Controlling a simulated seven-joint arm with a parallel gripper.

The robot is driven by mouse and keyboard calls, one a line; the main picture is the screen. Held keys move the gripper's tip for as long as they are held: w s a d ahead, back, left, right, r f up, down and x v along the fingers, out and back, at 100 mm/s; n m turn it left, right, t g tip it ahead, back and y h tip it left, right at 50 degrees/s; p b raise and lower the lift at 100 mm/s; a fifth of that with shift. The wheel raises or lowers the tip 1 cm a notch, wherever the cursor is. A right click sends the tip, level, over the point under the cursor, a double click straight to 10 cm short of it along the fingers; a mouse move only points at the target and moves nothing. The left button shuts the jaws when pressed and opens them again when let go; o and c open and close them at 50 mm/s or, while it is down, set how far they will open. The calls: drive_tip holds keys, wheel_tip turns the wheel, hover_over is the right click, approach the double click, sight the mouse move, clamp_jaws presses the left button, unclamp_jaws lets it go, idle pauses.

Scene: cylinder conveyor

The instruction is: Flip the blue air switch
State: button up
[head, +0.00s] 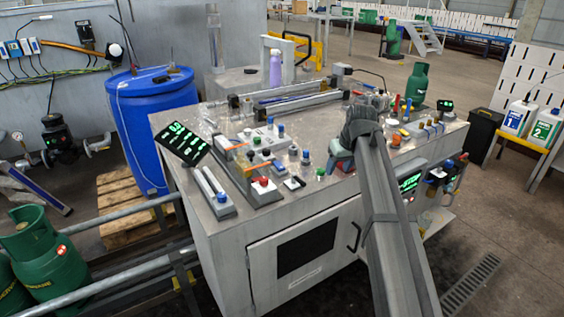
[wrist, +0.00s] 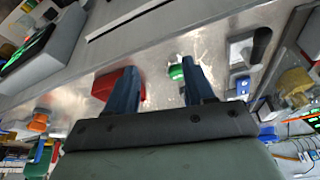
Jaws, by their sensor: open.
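My gripper (head: 335,168) is low over the right half of the grey metal workbench (head: 322,208), partly hidden by my arm. In the wrist view its two blue-grey fingers (wrist: 163,72) are apart, with bare metal between them and nothing held. A red part (wrist: 104,84) shows beside the left finger, and a green button (wrist: 176,71) shows near the right fingertip. Several small blue parts are in view: a knob (head: 305,155) left of my gripper, a knob (head: 221,197) at the front left, and a piece (wrist: 243,86) right of the fingers. I cannot tell which is the air switch.
A purple bottle (head: 275,70) and a green cylinder (head: 416,84) stand at the back. A blue drum (head: 150,125) is left of the bench.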

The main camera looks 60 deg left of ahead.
drive_tip(key=s+a+r+n, duration=0.3)
drive_tip(key=s+a+r, duration=0.7)
drive_tip(key=s, duration=0.1)
approach(279, 165)
drive_tip(key=shift+g+y, duration=0.3)
drive_tip(key=x, duration=0.8)
drive_tip(key=shift+w+d, duration=0.2)
drive_tip(key=shift+w, duration=0.1)
drive_tip(key=shift+c, duration=0.3)
